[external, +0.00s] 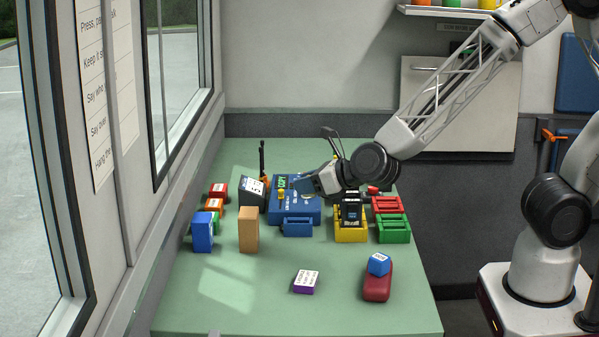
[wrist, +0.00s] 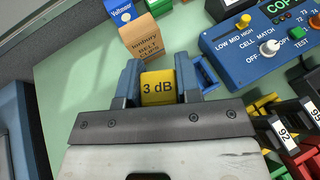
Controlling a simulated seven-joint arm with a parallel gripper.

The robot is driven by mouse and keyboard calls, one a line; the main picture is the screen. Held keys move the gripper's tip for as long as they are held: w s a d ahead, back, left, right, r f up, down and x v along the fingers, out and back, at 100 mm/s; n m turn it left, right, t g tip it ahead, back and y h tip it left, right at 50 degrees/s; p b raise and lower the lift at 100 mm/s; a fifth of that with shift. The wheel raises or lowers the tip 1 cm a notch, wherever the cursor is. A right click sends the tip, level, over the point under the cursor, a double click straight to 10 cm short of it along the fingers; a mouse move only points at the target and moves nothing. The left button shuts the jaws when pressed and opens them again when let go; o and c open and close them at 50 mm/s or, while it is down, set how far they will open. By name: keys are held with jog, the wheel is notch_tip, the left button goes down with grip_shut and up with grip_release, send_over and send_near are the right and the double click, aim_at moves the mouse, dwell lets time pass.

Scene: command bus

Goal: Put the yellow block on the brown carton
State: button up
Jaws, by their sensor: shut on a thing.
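The yellow block (wrist: 157,87), marked "3 dB", sits between the two blue fingers of my gripper (wrist: 160,76) in the wrist view. The gripper is shut on it. In the external view my gripper (external: 306,185) is raised in front of the blue panel and points left; I cannot make out the block there. The brown carton (external: 248,230) stands upright on the green table, left of the gripper. In the wrist view the carton (wrist: 141,37), lettered "Belt Clips", lies just beyond the fingertips, apart from the block.
A blue box (external: 203,232) stands close left of the carton. The blue panel (external: 310,212) and a blue holder (external: 298,228) are to its right. Yellow (external: 350,235), red and green holders stand farther right. A purple-sided block (external: 306,282) lies in front; the front-left table is clear.

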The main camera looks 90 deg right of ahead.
send_over(245, 212)
jog(key=shift+w+d+f, duration=0.1)
jog(key=shift+d+f, duration=0.05)
jog(key=shift+f, duration=0.6)
jog(key=shift+f, duration=0.1)
dwell(0.4)
jog(key=shift+f, duration=1.65)
jog(key=shift+f, duration=0.15)
jog(key=o, duration=0.9)
jog(key=shift+r, duration=0.2)
